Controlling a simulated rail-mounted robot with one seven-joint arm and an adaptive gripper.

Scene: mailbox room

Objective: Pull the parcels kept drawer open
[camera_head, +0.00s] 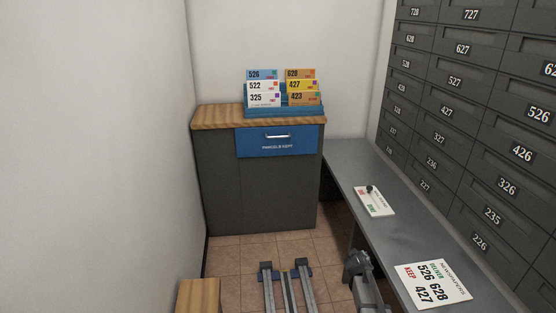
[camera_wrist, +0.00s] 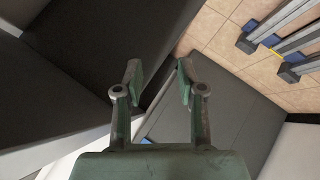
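The parcels kept drawer (camera_head: 277,142) is a blue front with white lettering, set under the wooden top of a dark grey cabinet (camera_head: 219,180). It looks shut, flush with the cabinet front. Its silver bar handle (camera_head: 278,135) is in plain sight, with nothing on it. In the wrist view my gripper (camera_wrist: 158,78) is open, its two fingers apart with nothing between them. Dark grey surfaces lie beyond the fingers, and no handle shows there. A small blue patch is mostly hidden behind the gripper's palm; I cannot tell what it is.
A blue rack (camera_head: 285,112) with numbered envelopes stands on the cabinet. A grey bench (camera_head: 345,160) runs along the right, bearing a small card (camera_head: 374,202) and a newspapers sign (camera_head: 433,284). Numbered mailboxes (camera_head: 463,82) line the right wall. A wooden block (camera_head: 199,296) is at lower left. Tiled floor lies before the cabinet.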

